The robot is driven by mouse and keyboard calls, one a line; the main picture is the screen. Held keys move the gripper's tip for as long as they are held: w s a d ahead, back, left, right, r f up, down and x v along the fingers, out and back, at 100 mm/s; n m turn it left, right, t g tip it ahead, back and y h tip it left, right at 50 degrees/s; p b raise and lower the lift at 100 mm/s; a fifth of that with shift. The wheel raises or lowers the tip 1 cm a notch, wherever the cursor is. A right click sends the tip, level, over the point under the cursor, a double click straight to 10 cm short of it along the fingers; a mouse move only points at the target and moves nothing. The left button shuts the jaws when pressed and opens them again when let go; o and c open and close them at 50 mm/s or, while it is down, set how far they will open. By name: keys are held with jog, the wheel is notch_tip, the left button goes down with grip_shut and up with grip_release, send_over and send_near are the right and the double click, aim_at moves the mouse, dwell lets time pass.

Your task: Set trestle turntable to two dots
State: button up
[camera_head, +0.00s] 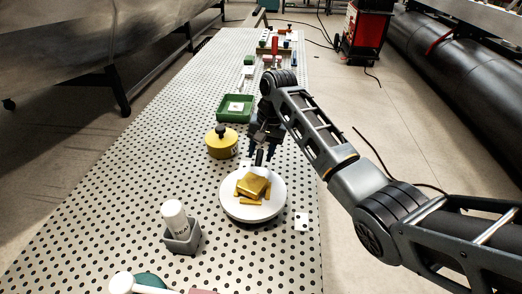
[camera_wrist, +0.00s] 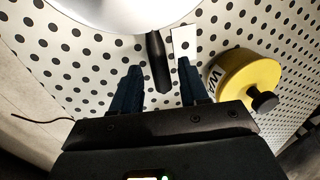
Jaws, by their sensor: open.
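The turntable (camera_head: 267,211) is a white round disc on the perforated bench, carrying several gold blocks (camera_head: 253,187). Its edge shows at the top of the wrist view (camera_wrist: 120,14). A black handle (camera_wrist: 158,62) sticks out from its rim toward my gripper. My gripper (camera_wrist: 160,88) is open, with one finger on each side of the handle's line; the handle's end is just ahead of or between the fingertips, and contact cannot be told. Another small marked card (camera_head: 302,222) lies right of the disc.
A yellow pot (camera_head: 221,144) with a black knob stands close to my gripper and shows in the wrist view (camera_wrist: 246,75). A green tray (camera_head: 222,114) is behind it. A grey holder (camera_head: 181,240) with a white bottle stands front left. The bench's right edge is near the disc.

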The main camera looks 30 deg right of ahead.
grip_shut()
dwell(0.3)
dwell(0.4)
